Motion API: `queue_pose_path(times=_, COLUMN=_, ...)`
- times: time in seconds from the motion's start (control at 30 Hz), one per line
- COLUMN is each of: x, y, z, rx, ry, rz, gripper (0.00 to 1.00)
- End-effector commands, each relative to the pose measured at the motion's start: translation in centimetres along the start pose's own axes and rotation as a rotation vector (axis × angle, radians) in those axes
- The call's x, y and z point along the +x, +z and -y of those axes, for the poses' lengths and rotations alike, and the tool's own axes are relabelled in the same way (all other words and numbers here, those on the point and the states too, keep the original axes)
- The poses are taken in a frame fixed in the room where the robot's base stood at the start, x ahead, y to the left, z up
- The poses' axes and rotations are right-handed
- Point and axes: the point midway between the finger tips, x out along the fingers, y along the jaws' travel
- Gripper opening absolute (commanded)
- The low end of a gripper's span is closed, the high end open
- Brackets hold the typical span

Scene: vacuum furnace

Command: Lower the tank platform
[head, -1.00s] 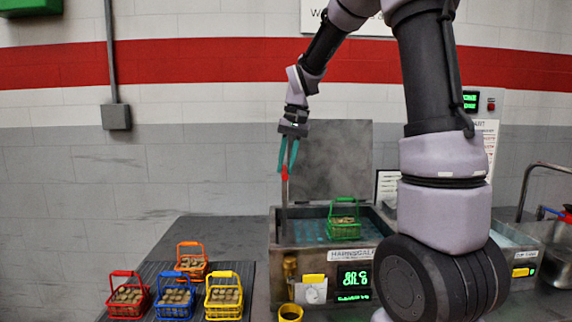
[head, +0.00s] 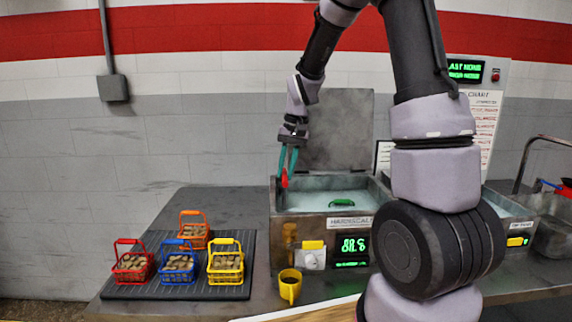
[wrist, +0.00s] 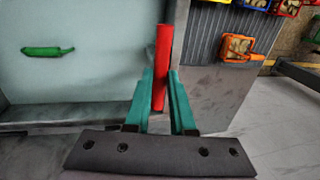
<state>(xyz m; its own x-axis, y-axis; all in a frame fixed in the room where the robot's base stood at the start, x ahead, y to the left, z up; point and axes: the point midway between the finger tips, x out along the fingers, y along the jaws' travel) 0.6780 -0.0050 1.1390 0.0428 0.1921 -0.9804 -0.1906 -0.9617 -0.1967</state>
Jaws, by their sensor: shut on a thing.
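The tank (head: 345,222) is a metal box with its lid up at the back and pale liquid inside. The green basket (head: 342,203) in it shows only its handle above the liquid; the handle also shows in the wrist view (wrist: 48,51). The platform itself is hidden below the liquid. My gripper (head: 286,172), with teal fingers, is at the tank's left edge, shut on a red lever (head: 284,181). In the wrist view the red lever (wrist: 162,68) stands between the teal fingers.
Red (head: 132,266), blue (head: 178,267), orange (head: 194,232) and yellow (head: 225,265) baskets stand on a dark ribbed mat left of the tank. A yellow cup (head: 290,286) stands before the tank. The lit display (head: 353,247) is on the tank's front.

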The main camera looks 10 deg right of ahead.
Motion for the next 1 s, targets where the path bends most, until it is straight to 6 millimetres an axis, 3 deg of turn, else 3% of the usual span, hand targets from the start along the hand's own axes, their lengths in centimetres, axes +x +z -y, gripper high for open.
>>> queue_pose_path(times=0.07, x=0.3, y=0.2, z=-0.2, rx=0.001, ry=0.004, rz=0.007, gripper=0.00)
queue_pose_path(times=0.1, x=0.3, y=0.2, z=-0.2, rx=0.001, ry=0.004, rz=0.008, gripper=0.26)
queue_pose_path(times=0.17, x=0.3, y=0.2, z=-0.2, rx=0.001, ry=0.004, rz=0.007, gripper=0.49)
queue_pose_path(times=0.2, x=0.3, y=0.2, z=-0.2, rx=0.001, ry=0.004, rz=0.007, gripper=0.52)
queue_pose_path(times=0.57, x=-0.3, y=0.1, z=-0.1, rx=0.001, ry=0.002, rz=0.004, gripper=0.52)
queue_pose_path(times=1.0, x=-8.3, y=0.0, z=-0.1, rx=0.001, ry=0.001, rz=0.002, gripper=0.52)
